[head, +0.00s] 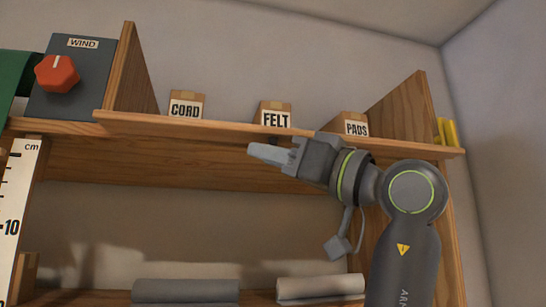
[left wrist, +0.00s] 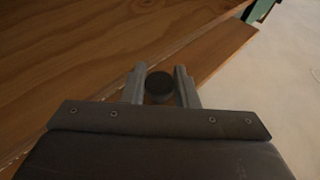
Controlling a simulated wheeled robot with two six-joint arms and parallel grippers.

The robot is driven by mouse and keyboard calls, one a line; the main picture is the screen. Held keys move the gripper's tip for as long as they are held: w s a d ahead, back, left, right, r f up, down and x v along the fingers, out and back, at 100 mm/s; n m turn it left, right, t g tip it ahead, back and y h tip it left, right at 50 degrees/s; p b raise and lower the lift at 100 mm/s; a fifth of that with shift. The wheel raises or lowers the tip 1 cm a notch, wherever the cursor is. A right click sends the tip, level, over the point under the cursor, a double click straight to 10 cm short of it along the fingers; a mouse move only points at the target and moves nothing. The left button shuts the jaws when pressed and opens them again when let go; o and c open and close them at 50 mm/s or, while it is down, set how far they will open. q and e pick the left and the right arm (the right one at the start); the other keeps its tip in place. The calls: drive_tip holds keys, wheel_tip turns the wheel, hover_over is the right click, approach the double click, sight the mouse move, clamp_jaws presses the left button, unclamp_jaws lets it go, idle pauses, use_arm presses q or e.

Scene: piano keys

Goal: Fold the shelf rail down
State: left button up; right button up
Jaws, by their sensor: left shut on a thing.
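The shelf rail (head: 210,127) is a long wooden strip along the front edge of the upper shelf, below the labelled boxes. A wooden strip (left wrist: 222,55) also shows in the left wrist view beyond my fingers. My left gripper (head: 262,151) reaches up from the lower right to just under the rail, below the FELT box. In the left wrist view, its two fingers (left wrist: 160,88) are closed on a dark round knob (left wrist: 159,85). The knob's attachment is hidden there. My right gripper is out of view.
Small boxes marked CORD (head: 186,106), FELT (head: 274,115) and PADS (head: 354,124) stand on the upper shelf. A WIND panel with a red knob (head: 57,73) is at the left. The compartment between the shelves looks mostly open.

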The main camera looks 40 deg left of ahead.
use_arm(q)
drive_tip(key=shift+s+d+r+m+t+h, duration=0.1)
drive_tip(key=shift+d+r+m+t+h, duration=0.1)
drive_tip(key=shift+m+h, duration=0.25)
drive_tip(key=shift+s+d+r+m+t+h, duration=0.1)
drive_tip(key=shift+r+m+t+h, duration=0.1)
drive_tip(key=shift+m+h, duration=0.2)
drive_tip(key=shift+a, duration=0.1)
drive_tip(key=o, duration=0.9)
drive_tip(key=shift+w, duration=0.1)
